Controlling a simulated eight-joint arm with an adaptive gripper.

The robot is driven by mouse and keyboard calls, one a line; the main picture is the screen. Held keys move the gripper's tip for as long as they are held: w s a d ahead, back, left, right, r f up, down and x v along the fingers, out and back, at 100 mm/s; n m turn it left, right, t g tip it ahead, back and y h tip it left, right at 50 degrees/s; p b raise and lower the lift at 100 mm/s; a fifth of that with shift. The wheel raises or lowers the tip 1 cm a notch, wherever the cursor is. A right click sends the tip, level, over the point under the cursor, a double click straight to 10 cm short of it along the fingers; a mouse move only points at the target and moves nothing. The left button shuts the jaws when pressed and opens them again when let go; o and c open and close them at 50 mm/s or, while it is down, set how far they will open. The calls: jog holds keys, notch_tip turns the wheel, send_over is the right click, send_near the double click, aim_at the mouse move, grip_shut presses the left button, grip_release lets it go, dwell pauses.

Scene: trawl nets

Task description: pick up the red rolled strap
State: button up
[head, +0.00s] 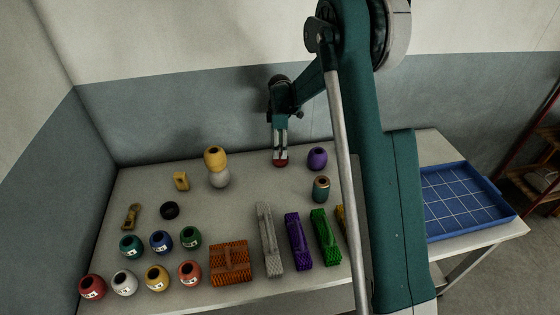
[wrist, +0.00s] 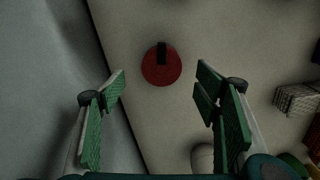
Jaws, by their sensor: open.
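The red rolled strap (wrist: 161,70) is a round dark red disc with a black piece at its upper edge. It lies on the table, ahead of my gripper in the wrist view. My gripper (wrist: 162,79) is open, with its green-padded fingers left and right of the strap's outline and nothing between them. In the head view, my gripper (head: 280,153) points down at the back of the table, over the red strap (head: 281,163), which is partly hidden by the fingers. I cannot tell the exact height left between fingertips and strap.
Several net bundles and numbered floats fill the front. A blue tray (head: 463,200) is at right.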

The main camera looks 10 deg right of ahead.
aim_at(280, 160)
jog(key=shift+f, duration=0.8)
jog(key=shift+s+f+b, duration=0.1)
jog(key=shift+f+b, duration=0.35)
jog(key=shift+f, duration=2.15)
jog(key=shift+c, duration=0.2)
jog(key=c, duration=1)
